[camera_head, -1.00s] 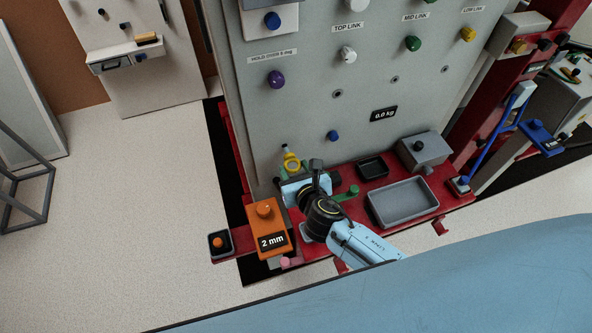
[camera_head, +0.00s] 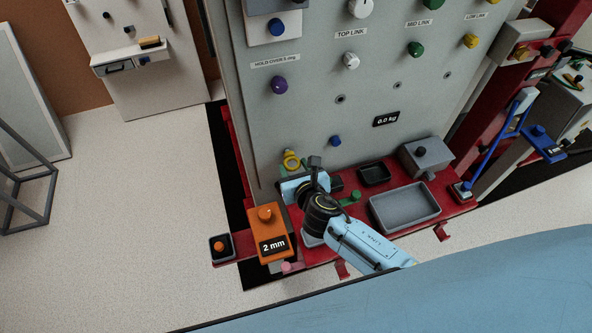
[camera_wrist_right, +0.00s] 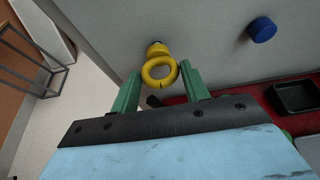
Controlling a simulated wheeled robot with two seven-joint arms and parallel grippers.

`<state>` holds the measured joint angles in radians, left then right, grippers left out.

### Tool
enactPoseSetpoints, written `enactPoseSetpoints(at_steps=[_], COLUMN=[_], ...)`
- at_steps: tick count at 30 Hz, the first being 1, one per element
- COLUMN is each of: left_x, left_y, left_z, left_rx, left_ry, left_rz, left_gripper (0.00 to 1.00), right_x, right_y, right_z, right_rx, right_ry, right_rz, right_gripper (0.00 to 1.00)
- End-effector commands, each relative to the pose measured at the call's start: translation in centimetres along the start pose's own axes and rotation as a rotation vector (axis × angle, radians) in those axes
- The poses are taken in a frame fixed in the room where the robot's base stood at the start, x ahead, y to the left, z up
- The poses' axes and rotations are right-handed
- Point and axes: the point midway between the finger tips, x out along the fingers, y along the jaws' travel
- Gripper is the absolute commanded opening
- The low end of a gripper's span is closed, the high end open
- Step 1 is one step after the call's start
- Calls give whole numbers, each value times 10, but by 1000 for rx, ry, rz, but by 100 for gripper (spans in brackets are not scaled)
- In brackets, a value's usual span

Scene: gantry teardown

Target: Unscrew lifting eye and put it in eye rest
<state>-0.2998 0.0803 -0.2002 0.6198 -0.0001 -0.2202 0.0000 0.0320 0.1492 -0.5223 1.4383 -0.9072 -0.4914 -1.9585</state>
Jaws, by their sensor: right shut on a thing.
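The lifting eye is a yellow ring (camera_head: 291,161) at the lower left of the grey panel, and it also shows in the right wrist view (camera_wrist_right: 159,71). A yellow collar behind the ring meets the panel or sits close to it; I cannot tell if it is still threaded in. My right gripper (camera_wrist_right: 160,76) has green fingers on either side of the ring and is shut on it. In the head view the wrist hides most of the fingers of this gripper (camera_head: 290,172). My left gripper is out of view. I cannot tell which holder is the eye rest.
A red ledge (camera_head: 340,252) runs below the panel. It carries an orange block marked 2 mm (camera_head: 267,233), a grey tray (camera_head: 404,207), a small black tray (camera_head: 374,173) and a grey box (camera_head: 426,156). A blue knob (camera_wrist_right: 262,29) sits right of the eye.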

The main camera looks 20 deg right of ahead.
Motion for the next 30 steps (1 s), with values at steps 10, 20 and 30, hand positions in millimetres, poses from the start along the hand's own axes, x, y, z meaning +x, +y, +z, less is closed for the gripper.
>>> enactPoseSetpoints(at_steps=[10, 20, 30], left_x=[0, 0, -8], left_y=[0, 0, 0], left_z=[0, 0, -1], left_rx=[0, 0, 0], left_ry=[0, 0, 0], left_rz=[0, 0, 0], left_gripper=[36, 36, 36], right_x=[15, 14, -8], right_y=[1, 0, 0], right_z=[5, 5, 6], right_rx=[0, 0, -1], right_ry=[3, 2, 4], right_rz=[3, 1, 1], right_gripper=[47, 71, 71])
